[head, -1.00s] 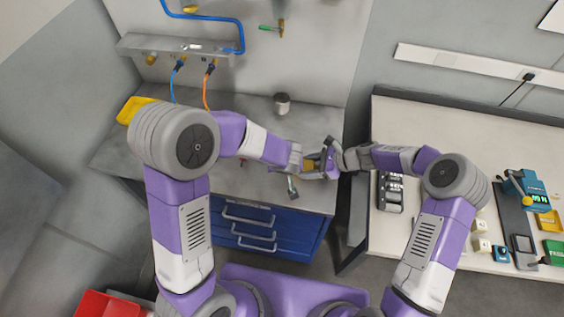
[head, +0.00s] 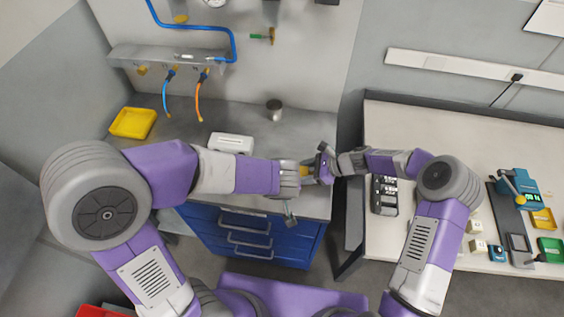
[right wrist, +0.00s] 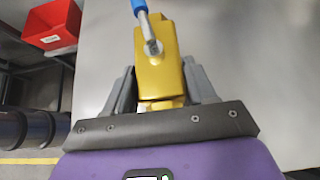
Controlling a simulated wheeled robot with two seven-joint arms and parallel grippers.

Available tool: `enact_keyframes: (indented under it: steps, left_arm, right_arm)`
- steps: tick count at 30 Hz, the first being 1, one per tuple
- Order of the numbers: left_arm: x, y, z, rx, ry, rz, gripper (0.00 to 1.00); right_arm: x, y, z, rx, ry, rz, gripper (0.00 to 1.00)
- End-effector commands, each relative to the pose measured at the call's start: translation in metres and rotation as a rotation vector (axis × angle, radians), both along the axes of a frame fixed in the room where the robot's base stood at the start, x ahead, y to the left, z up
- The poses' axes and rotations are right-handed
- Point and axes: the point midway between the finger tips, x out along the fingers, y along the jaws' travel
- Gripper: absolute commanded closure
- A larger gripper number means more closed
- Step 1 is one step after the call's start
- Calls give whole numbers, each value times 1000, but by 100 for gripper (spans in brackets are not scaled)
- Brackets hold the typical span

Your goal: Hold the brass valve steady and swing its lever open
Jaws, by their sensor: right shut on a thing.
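The brass valve (right wrist: 160,75) is between the two grey fingers of my right gripper (right wrist: 160,95) in the right wrist view. That gripper is shut on its body. The valve's lever (right wrist: 139,8) has a blue grip and a silver arm, and it points up and slightly left out of the picture. In the head view my right gripper (head: 325,166) and my left gripper (head: 304,173) meet above the bench's right front edge. A little of the brass valve shows between them. The left fingers are too small and covered to read.
The grey bench (head: 195,125) carries a yellow tray (head: 133,122), a white box (head: 231,143) and a metal cup (head: 274,109). Blue drawers (head: 250,237) are below it. A second table (head: 420,130) with a black rack (head: 384,195) stands at right. A red bin (right wrist: 52,24) shows in the right wrist view.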

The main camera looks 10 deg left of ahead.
Motion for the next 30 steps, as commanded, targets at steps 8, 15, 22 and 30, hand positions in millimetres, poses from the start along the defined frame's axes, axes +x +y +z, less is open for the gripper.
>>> enact_keyframes:
  steps: [8,15,22,30]
  left_arm:
    - [-1,0,1,0,0,0,100]
    - [0,0,1,0,0,0,100]
    - [0,0,1,0,0,0,100]
    - [0,0,1,0,0,0,100]
  right_arm:
    - [0,-4,-5,-11,1,-6,43]
    - [0,-2,-3,-6,0,-4,15]
    - [0,-2,-1,-3,0,-2,15]
    - [1,-32,20,-5,-3,-6,15]
